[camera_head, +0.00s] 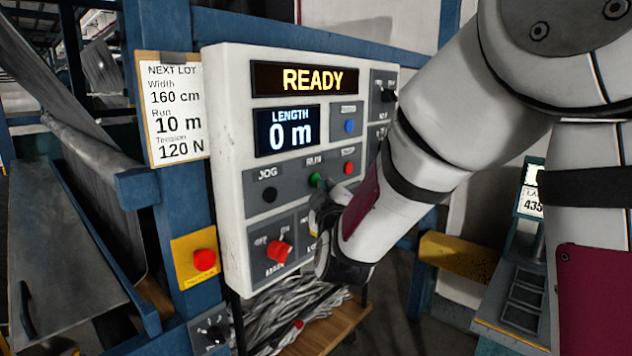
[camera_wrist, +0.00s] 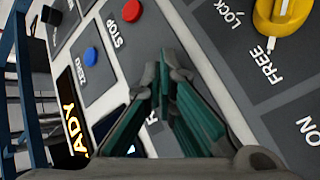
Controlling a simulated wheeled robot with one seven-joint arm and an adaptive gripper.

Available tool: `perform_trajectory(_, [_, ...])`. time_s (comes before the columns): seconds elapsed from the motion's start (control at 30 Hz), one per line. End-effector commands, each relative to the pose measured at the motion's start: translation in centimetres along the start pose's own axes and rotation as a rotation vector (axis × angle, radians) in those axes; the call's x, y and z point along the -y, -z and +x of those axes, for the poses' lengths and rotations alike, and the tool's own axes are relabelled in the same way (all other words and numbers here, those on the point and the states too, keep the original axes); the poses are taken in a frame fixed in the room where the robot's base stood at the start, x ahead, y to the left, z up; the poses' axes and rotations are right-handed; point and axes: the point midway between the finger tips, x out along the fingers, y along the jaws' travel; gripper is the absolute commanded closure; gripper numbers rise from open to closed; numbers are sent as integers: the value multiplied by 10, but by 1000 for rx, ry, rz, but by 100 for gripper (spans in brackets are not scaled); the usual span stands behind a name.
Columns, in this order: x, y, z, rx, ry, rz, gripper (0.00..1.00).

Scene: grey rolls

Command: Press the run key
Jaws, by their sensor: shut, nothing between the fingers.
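The run key is a green button (camera_head: 315,180) under the label RUN on the white control panel (camera_head: 226,150). My gripper (camera_head: 323,190) is shut and empty, its tips just below and right of the green button. I cannot tell whether they touch it. In the wrist view my gripper's teal-padded fingers (camera_wrist: 172,75) point at the panel face. They cover most of the RUN label, and the green button is hidden there. The display (camera_head: 305,80) reads READY and the length screen (camera_head: 287,130) reads 0 m.
A red stop button (camera_head: 348,168), a blue zero button (camera_head: 349,126) and a black jog button (camera_head: 269,195) are nearby. A red rotary switch (camera_head: 279,251) sits below. A yellow selector (camera_wrist: 283,14) shows in the wrist view. A red emergency button (camera_head: 204,260) is left of the panel.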

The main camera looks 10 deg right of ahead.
Motion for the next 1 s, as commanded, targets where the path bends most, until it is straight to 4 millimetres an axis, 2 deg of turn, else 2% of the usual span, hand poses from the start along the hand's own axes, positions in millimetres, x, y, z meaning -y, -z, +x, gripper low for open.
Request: perform_trajectory(1.0, [4,4,6,0,-1,1,100])
